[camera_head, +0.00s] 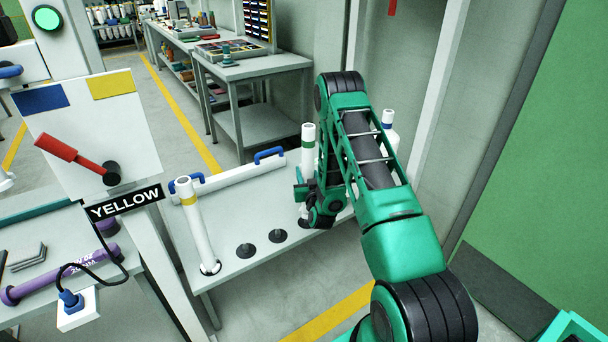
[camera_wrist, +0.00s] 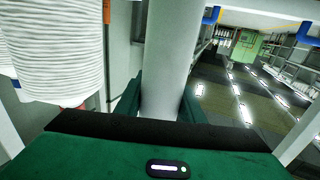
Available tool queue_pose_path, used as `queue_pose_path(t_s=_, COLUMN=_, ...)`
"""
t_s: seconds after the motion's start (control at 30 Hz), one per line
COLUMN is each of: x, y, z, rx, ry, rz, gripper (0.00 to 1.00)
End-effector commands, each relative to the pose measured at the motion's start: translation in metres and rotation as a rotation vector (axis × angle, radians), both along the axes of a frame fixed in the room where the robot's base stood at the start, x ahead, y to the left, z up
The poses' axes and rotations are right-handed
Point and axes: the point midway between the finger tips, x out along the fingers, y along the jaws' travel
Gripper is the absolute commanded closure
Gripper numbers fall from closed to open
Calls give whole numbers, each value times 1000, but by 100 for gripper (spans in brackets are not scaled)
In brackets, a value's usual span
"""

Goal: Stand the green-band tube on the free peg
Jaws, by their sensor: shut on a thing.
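The green-band tube (camera_head: 308,135) is white and looks upright over the right part of the pale bench. My gripper (camera_head: 308,192) is shut around it below the green band. In the wrist view the white tube (camera_wrist: 170,55) runs between my gripper's green fingers (camera_wrist: 162,108). Its lower end is mostly hidden by my gripper, so I cannot tell whether it touches a base. Two bare dark pegs, one left (camera_head: 245,250) and one nearer the gripper (camera_head: 277,236), show on the bench. The yellow-band tube (camera_head: 196,228) stands at the bench's left.
A blue-band white object (camera_head: 388,120) stands behind my arm, partly hidden. A long white bar with blue handles (camera_head: 228,178) lies along the bench's back. A YELLOW sign (camera_head: 125,202) and a panel with a red lever (camera_head: 70,155) stand left. A white ribbed thing (camera_wrist: 60,50) is close in the wrist view.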

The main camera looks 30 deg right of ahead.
Motion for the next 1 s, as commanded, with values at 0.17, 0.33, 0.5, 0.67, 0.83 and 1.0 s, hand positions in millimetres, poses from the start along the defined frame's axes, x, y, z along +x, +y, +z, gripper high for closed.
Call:
queue_pose_path(t_s=0.17, x=0, y=0, z=0, rx=0, ry=-1, rz=0, gripper=98)
queue_pose_path(t_s=0.33, x=0, y=0, z=0, rx=0, ry=-1, rz=0, gripper=98)
queue_pose_path(t_s=0.5, x=0, y=0, z=-3, rx=0, ry=0, rz=0, gripper=98)
queue_pose_path(t_s=0.67, x=0, y=0, z=-10, rx=0, ry=0, rz=0, gripper=98)
queue_pose_path(t_s=0.83, x=0, y=0, z=-17, rx=0, ry=0, rz=0, gripper=98)
queue_pose_path(t_s=1.0, x=0, y=0, z=-24, rx=0, ry=1, rz=0, gripper=98)
